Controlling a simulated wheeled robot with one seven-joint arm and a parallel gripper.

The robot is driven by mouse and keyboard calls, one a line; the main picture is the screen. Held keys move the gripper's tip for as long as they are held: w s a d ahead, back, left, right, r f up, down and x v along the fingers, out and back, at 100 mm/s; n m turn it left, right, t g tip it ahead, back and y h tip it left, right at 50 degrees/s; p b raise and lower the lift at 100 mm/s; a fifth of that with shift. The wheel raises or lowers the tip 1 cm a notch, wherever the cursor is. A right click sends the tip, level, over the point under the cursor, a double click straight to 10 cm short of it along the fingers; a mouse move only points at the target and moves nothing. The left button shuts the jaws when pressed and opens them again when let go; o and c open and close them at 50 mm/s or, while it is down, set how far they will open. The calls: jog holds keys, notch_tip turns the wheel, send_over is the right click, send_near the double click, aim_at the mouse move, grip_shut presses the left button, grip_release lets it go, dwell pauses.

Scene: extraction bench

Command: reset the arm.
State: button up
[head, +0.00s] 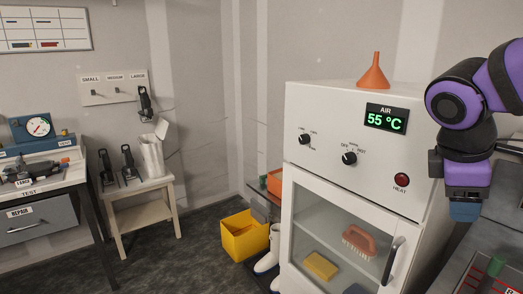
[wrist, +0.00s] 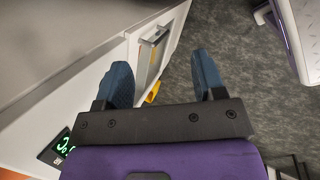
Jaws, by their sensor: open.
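My arm is purple and black and comes in at the right of the head view. My gripper (head: 465,210) points down beside the right side of the white heating cabinet (head: 340,122). In the wrist view my gripper (wrist: 163,78) has its two blue fingers wide apart with nothing held between them. The cabinet's front and its door handle show beyond the fingers in that view. The cabinet display reads 55 °C, and its glass door looks closed.
An orange funnel (head: 373,74) stands on the cabinet. Inside are a brush (head: 359,241) and a yellow sponge (head: 321,265). A yellow bin (head: 242,236) and white boots (head: 268,252) are on the floor to the left. A test bench (head: 45,190) stands far left. Dark floor lies open between.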

jog(key=s+a+r+m+t+y, duration=0.2)
jog(key=s+m, duration=0.5)
jog(key=m, duration=0.4)
jog(key=shift+s+a+m+t+y, duration=0.15)
jog(key=shift+s+m+t+y, duration=0.15)
jog(key=shift+t+y, duration=0.7)
